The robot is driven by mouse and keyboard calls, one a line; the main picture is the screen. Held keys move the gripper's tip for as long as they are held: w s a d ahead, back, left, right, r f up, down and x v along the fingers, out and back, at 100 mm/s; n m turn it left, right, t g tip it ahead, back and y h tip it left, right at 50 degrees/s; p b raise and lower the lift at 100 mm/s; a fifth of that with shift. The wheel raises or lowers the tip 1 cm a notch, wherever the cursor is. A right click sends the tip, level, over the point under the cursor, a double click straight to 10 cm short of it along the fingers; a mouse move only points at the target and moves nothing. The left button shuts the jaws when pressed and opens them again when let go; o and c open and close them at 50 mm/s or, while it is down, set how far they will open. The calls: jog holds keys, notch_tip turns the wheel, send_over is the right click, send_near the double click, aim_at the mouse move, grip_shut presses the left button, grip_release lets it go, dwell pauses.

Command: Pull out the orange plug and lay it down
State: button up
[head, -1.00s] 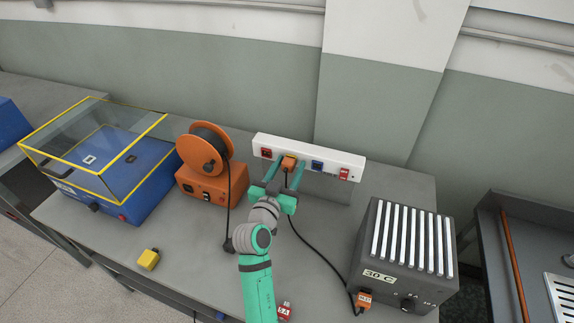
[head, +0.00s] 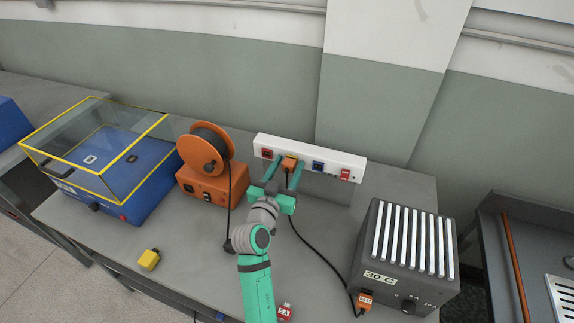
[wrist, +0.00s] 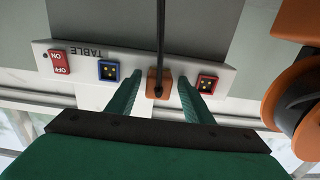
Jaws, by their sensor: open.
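The orange plug (head: 289,163) sits in the white socket strip (head: 340,160) at the back of the bench, between a red socket and a blue socket. Its black cable runs down from it and along the bench toward the grey box. My gripper (head: 288,167) is open, with one green finger on each side of the plug. In the wrist view the orange plug (wrist: 158,82) stands between the fingertips of my gripper (wrist: 160,84), with a visible gap on both sides.
An orange reel unit (head: 208,165) stands left of my gripper, and a blue machine with a clear yellow-edged cover (head: 110,165) farther left. A grey ribbed box (head: 405,265) stands right. A yellow plug (head: 149,260) and a red tag (head: 285,311) lie at the front.

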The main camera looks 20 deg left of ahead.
aim_at(286, 169)
jog(key=shift+d, duration=0.1)
jog(key=shift+d, duration=0.15)
grip_shut()
jog(key=shift+s, duration=0.1)
jog(key=shift+s, duration=0.1)
jog(key=shift+s, duration=1)
jog(key=shift+s+a, duration=0.35)
jog(key=shift+s+d, duration=0.35)
jog(key=shift+s, duration=0.2)
jog(key=shift+s+a, duration=0.25)
jog(key=shift+s, duration=0.75)
